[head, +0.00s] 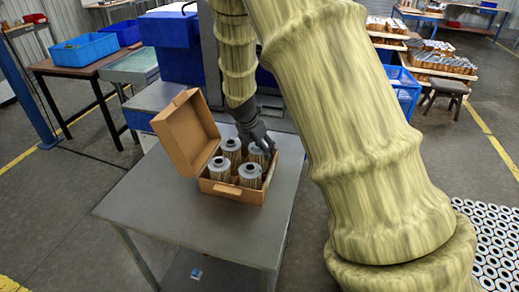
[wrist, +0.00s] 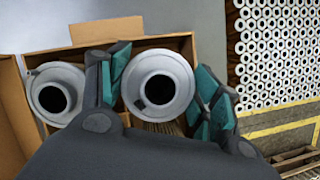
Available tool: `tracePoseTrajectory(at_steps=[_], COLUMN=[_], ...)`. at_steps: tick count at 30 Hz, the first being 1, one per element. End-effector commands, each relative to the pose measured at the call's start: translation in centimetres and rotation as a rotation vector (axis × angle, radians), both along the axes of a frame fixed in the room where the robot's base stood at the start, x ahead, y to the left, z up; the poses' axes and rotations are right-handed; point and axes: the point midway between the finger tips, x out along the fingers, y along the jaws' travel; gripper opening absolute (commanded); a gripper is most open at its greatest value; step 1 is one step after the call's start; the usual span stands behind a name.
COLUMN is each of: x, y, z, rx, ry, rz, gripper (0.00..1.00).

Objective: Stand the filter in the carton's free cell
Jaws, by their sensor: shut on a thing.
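My gripper (head: 263,143) is shut on a grey-capped filter (head: 257,154) at the back right of the open cardboard carton (head: 230,191). In the wrist view the held filter (wrist: 178,78) sits between the two teal-padded fingers, its round end with a dark hole facing the camera. It looks upright and larger than its neighbour. Its lower part is hidden, so I cannot tell whether it rests on the carton floor. Other filters, such as the front one (head: 249,174), stand upright in the carton. One (wrist: 57,75) shows left of my gripper in the wrist view.
The carton's lid (head: 184,130) stands open on the left. The carton is on a grey table (head: 165,205) with bare room in front and to the left. Blue bins (head: 85,49) stand on a bench at the back left. Many filters (head: 492,240) are at the right edge.

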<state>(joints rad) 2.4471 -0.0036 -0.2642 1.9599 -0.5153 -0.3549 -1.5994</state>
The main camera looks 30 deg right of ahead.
Motion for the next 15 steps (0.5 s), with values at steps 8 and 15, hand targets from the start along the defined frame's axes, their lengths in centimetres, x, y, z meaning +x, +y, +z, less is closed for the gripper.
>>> tracePoseTrajectory(at_steps=[8,15], x=[0.03,-0.01], y=[-0.02,-0.01], z=[-1.14,-1.41], rx=[-0.001,-0.001], ry=[-0.001,0.000], rz=[0.001,0.001], gripper=[0.38,0.38])
